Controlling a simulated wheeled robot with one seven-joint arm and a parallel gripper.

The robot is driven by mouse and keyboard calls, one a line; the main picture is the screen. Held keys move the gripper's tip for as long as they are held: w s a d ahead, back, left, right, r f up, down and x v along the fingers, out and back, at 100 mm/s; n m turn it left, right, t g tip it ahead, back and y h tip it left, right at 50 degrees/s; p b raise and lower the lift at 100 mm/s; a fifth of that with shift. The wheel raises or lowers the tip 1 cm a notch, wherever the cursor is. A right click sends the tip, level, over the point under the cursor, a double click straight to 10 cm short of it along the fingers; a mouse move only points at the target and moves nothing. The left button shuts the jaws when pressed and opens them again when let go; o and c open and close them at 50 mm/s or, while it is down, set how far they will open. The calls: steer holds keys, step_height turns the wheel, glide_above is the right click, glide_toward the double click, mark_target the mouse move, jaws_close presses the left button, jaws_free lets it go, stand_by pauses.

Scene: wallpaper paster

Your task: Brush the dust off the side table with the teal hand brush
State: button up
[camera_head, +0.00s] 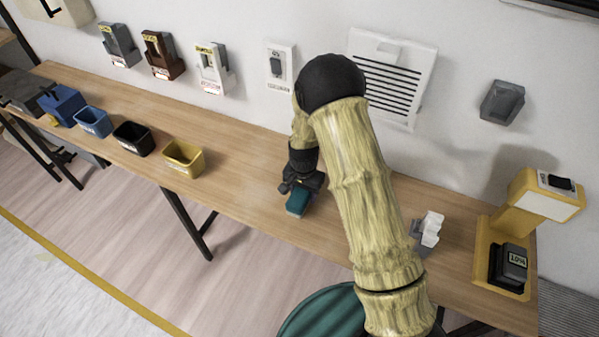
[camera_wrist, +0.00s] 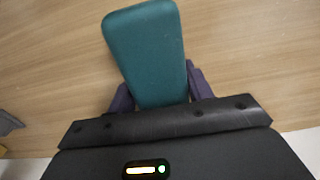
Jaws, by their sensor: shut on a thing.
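The teal hand brush (camera_head: 298,202) is in my gripper (camera_head: 303,183), low over the middle of the long wooden table (camera_head: 235,165). In the wrist view the brush (camera_wrist: 147,50) shows as a smooth teal block between the two dark fingers of my gripper (camera_wrist: 160,92). The gripper is shut on it. The bristles are hidden, and I cannot tell whether the brush touches the tabletop. The wood (camera_wrist: 245,50) around it looks bare in the wrist view; a faint pale patch shows left of the gripper in the head view, and I cannot tell if it is dust.
Left on the table stand a yellow bin (camera_head: 183,158), a black bin (camera_head: 134,138) and blue bins (camera_head: 93,121). Right are a small white-grey item (camera_head: 428,230) and a yellow stand (camera_head: 505,240). A teal round surface (camera_head: 325,315) is below the front edge. Holders line the wall.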

steer(key=r+p, duration=0.4)
steer(key=r, duration=0.3)
steer(key=shift+d+r, duration=0.1)
steer(key=shift+d, duration=0.1)
steer(key=shift+s+r, duration=0.2)
steer(key=shift+r, duration=0.3)
steer(key=shift+w, duration=0.1)
steer(key=o, duration=0.3)
steer(key=shift+c, duration=1)
